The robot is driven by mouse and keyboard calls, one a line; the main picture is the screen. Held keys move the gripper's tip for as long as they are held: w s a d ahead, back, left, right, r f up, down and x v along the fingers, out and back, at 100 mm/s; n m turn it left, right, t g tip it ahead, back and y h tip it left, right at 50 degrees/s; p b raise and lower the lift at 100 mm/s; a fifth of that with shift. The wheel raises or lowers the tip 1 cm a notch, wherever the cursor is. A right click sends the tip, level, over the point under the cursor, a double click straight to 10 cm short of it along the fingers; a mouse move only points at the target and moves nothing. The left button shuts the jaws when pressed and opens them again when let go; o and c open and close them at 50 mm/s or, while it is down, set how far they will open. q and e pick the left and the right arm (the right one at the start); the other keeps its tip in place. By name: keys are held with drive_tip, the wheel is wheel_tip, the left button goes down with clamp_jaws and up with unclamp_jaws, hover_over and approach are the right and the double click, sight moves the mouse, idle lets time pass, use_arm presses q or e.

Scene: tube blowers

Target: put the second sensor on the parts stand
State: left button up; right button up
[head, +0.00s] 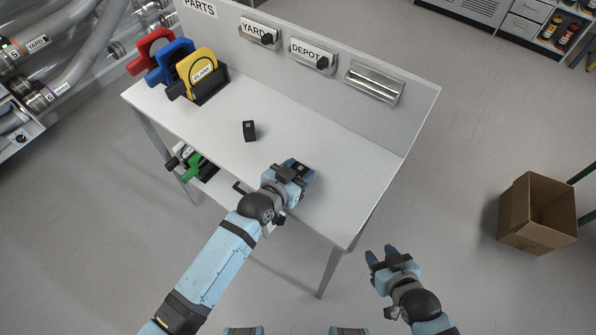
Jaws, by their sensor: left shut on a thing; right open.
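The parts stand (320,150) is a light grey table with a raised back panel marked PARTS. One small black sensor (249,130) stands on its top near the middle. My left gripper (300,170) is low over the tabletop, to the right of that sensor and nearer the front edge. It is shut on a small dark thing, probably the second sensor, mostly hidden by the fingers. I cannot tell whether that thing touches the tabletop. My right gripper (381,256) is open and empty, off the stand's front right corner.
Red (150,46), blue (176,52) and yellow (197,69) plates stand in holders at the stand's left end. YARD and DEPOT labels and an empty metal holder (375,83) are on the panel. A cardboard box (537,212) is on the floor at right. The right tabletop is clear.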

use_arm(q)
drive_tip(key=shift+s, duration=0.15)
drive_tip(key=o, duration=0.9)
use_arm(e)
drive_tip(key=shift+s+a+r, duration=0.1)
drive_tip(key=shift+a+r, duration=0.1)
drive_tip(key=shift+r, duration=0.1)
use_arm(q)
drive_tip(key=shift+o, duration=0.2)
drive_tip(key=shift+r, duration=0.1)
drive_tip(key=v, duration=1.2)
drive_tip(key=s+a+f+n+y, duration=0.4)
drive_tip(key=s+a+f+y, duration=0.1)
drive_tip(key=s+a+f, duration=0.5)
drive_tip(key=a, duration=0.2)
drive_tip(key=shift+a+f+g, duration=0.2)
drive_tip(key=shift+a+g, duration=0.15)
drive_tip(key=shift+g, duration=0.05)
use_arm(e)
drive_tip(key=shift+d+f, duration=0.1)
drive_tip(key=shift+f, duration=0.05)
use_arm(q)
wheel_tip(320, 180, up, 7)
drive_tip(key=p, duration=0.7)
drive_tip(key=shift+a, duration=0.15)
use_arm(e)
wheel_tip(320, 180, up, 8)
drive_tip(key=shift+d+f, duration=0.2)
